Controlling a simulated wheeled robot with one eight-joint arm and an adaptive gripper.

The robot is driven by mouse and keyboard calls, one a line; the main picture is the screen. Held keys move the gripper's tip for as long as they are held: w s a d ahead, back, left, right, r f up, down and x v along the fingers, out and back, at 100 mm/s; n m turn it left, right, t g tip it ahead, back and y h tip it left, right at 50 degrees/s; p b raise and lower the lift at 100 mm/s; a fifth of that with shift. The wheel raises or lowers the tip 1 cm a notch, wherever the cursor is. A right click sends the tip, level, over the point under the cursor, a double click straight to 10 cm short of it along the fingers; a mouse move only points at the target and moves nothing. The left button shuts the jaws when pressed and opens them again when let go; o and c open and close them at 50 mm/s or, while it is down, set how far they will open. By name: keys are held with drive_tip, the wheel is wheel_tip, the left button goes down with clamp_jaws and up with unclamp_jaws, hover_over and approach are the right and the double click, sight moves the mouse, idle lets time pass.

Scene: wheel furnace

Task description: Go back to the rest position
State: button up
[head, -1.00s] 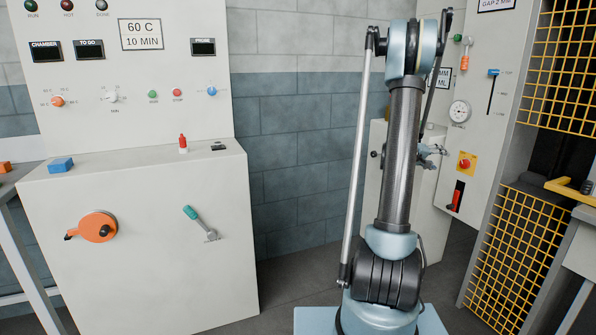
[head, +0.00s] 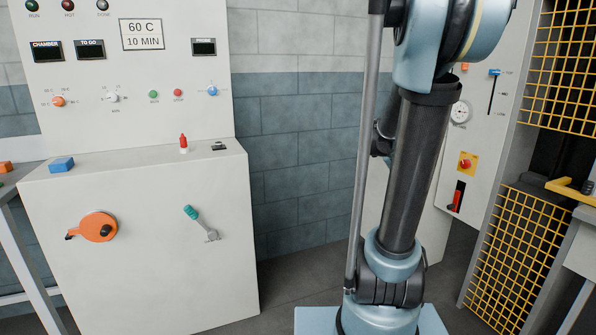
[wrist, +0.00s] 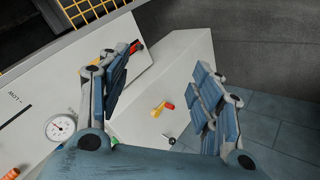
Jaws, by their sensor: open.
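My gripper (wrist: 165,65) is open and empty in the wrist view, with its two blue padded fingers spread wide apart. No contact between the fingers and the cabinet shows. In the head view my arm stands bent in front of the right-hand machine, and its upper joint reaches the top edge of the picture. The gripper cannot be made out clearly there.
A white furnace cabinet (head: 130,250) with an orange wheel (head: 97,226) and a teal-handled lever (head: 200,222) stands at left. At right are a panel with a red button (head: 465,163), a dial gauge (head: 461,112) and a yellow mesh guard (head: 512,250).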

drive_tip(key=s+a+f+n+g+y, duration=0.1)
drive_tip(key=s+a+f+y, duration=0.2)
drive_tip(key=s+a, duration=0.7)
drive_tip(key=s+a+f+n+g+y, duration=0.1)
drive_tip(key=s+a+f+y, duration=0.3)
drive_tip(key=s+a+f, duration=0.4)
drive_tip(key=s+a, duration=0.2)
drive_tip(key=s, duration=0.4)
drive_tip(key=shift+s+a+y, duration=0.25)
drive_tip(key=shift+a+y, duration=0.05)
drive_tip(key=shift+f, duration=0.1)
